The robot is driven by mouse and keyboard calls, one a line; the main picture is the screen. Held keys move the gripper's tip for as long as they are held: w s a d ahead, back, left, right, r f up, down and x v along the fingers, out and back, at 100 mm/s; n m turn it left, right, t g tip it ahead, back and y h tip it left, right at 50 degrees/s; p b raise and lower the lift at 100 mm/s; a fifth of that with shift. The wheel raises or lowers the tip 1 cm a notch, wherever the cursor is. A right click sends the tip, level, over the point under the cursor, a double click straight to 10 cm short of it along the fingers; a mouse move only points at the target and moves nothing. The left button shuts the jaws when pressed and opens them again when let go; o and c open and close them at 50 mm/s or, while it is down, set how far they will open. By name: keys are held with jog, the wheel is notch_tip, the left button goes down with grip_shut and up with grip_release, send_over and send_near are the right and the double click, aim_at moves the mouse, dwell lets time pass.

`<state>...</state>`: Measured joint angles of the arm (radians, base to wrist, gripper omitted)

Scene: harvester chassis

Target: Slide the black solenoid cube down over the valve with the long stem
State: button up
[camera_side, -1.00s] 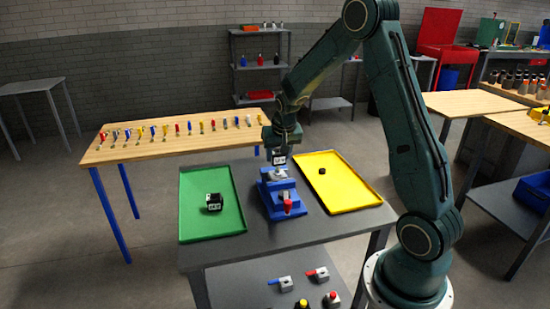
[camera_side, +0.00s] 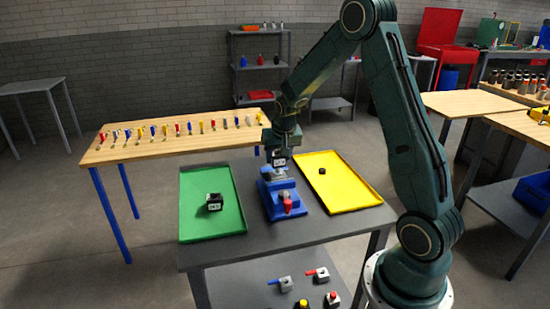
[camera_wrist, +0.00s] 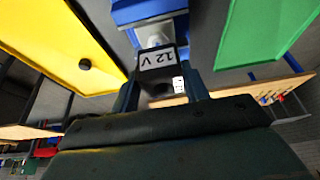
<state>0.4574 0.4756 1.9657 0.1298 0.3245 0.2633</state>
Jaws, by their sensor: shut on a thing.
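My gripper (camera_side: 279,153) points down above the blue fixture (camera_side: 285,197) at the middle of the grey table. It is shut on a black solenoid cube (camera_side: 280,162) with a white label. A second black labelled cube (camera_side: 214,202) lies in the green tray.
The green tray (camera_side: 190,228) lies left of the fixture and the yellow tray (camera_side: 350,195) right of it. A small black round part (camera_side: 322,170) lies in the yellow tray. A red part (camera_side: 288,205) stands at the fixture's front. Switch parts lie on the lower shelf.

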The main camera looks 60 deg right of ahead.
jog(key=shift+f, duration=1.35)
dwell(0.6)
jog(key=o, duration=1.2)
jog(key=shift+c, duration=0.2)
jog(key=v, duration=1.4)
